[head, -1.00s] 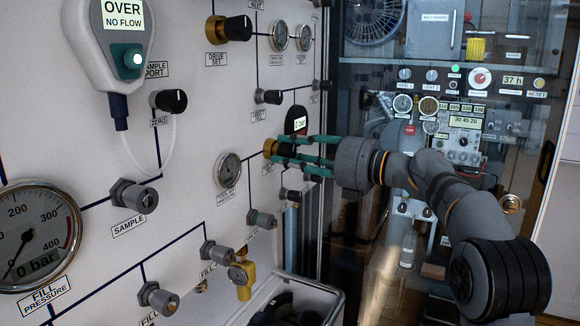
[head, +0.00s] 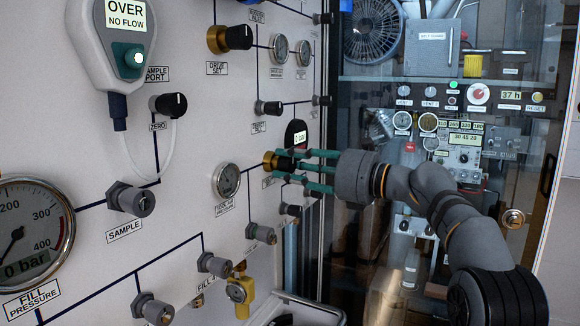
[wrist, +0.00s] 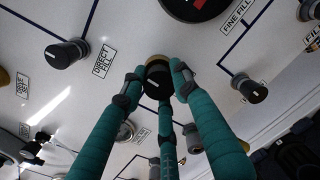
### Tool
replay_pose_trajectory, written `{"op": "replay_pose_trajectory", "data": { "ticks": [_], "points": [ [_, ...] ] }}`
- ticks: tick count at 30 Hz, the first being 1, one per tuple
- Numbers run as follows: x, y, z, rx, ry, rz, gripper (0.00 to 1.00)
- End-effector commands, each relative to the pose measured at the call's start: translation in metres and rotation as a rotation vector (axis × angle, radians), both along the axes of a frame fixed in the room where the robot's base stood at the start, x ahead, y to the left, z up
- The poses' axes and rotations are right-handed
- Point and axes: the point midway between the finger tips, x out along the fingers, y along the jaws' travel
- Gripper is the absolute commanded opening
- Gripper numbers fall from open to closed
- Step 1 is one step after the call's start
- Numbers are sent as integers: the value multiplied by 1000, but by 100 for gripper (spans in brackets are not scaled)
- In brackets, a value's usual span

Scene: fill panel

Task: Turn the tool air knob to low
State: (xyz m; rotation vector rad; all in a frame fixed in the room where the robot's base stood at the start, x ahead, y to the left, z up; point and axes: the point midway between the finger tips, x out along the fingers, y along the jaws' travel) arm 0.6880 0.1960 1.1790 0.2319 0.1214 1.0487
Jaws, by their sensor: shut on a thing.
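The tool air knob, a black knob on a brass base (head: 269,160), is on the white panel below a small black digital gauge (head: 296,133). My gripper (head: 292,164), with three teal fingers and grey tips, is shut on it from the right. In the wrist view, the black knob (wrist: 158,84) sits between the fingertips, and a white line shows on its face. The label beside it is partly hidden, and I cannot read the knob's setting.
A round dial gauge (head: 227,181) is left of the knob. A direct fill knob (wrist: 66,53) and a fine fill knob (wrist: 250,89) flank it in the wrist view. A yellow fitting (head: 241,292) is lower down. Glass and equipment stand at the right.

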Motion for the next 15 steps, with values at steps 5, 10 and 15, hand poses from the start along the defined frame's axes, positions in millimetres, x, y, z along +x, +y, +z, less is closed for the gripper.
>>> {"op": "replay_pose_trajectory", "data": {
  "ticks": [5,10,15],
  "points": [
    [0,1,-11,-20,10,8,31],
    [0,1,-9,-18,8,7,41],
    [0,1,-7,-16,5,5,48]
  ]
}}
